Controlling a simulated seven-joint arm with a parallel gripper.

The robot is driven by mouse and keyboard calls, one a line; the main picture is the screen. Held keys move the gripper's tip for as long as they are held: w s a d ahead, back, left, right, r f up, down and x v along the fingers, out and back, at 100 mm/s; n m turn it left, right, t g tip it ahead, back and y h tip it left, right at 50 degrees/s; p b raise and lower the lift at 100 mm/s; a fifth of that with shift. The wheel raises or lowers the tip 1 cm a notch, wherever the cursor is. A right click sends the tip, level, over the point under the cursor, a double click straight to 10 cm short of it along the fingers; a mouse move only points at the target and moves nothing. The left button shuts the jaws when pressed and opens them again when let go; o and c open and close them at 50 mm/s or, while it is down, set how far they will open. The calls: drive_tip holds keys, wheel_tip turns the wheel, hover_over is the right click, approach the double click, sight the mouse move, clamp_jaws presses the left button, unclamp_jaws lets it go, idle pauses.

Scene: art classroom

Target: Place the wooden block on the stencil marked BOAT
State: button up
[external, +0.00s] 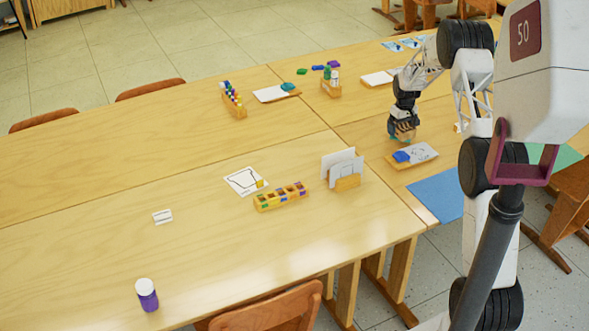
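My gripper (403,136) points down over the far right table, just behind a wooden tray. It is small and dark here, and I cannot tell whether its fingers are open or hold anything. A white sheet with a black outline (240,178) lies on the near table; no word on it is readable. A small yellowish block (262,184) sits at its right corner. A white sheet with a drawing (420,152) lies on the tray, beside a blue lump (402,156). I cannot tell which sheet is marked BOAT, nor identify the wooden block for sure.
A wooden holder with several coloured pieces (281,198) and a card stand (347,183) stand on the near table. A small white label (163,217) and a purple bottle (147,296) are at left. A blue sheet (435,196) lies right. The left table is largely clear.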

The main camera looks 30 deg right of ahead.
sight(402, 125)
drive_tip(key=shift+r, duration=0.2)
wheel_tip(402, 125, up, 12)
drive_tip(key=shift+f, duration=0.1)
idle(0.8)
idle(0.5)
drive_tip(key=s+a+r+t, duration=0.1)
drive_tip(key=s+a+r, duration=2.2)
drive_tip(key=s+a, duration=0.15)
drive_tip(key=shift+t, duration=0.8)
drive_tip(key=s+a, duration=0.4)
drive_tip(key=s, duration=0.7)
drive_tip(key=s+a, duration=0.5)
drive_tip(key=s, duration=0.6)
drive_tip(key=s+a+f, duration=0.1)
drive_tip(key=s+a, duration=0.3)
drive_tip(key=s, duration=0.7)
drive_tip(key=shift+s+a+f, duration=0.1)
drive_tip(key=shift+a, duration=0.2)
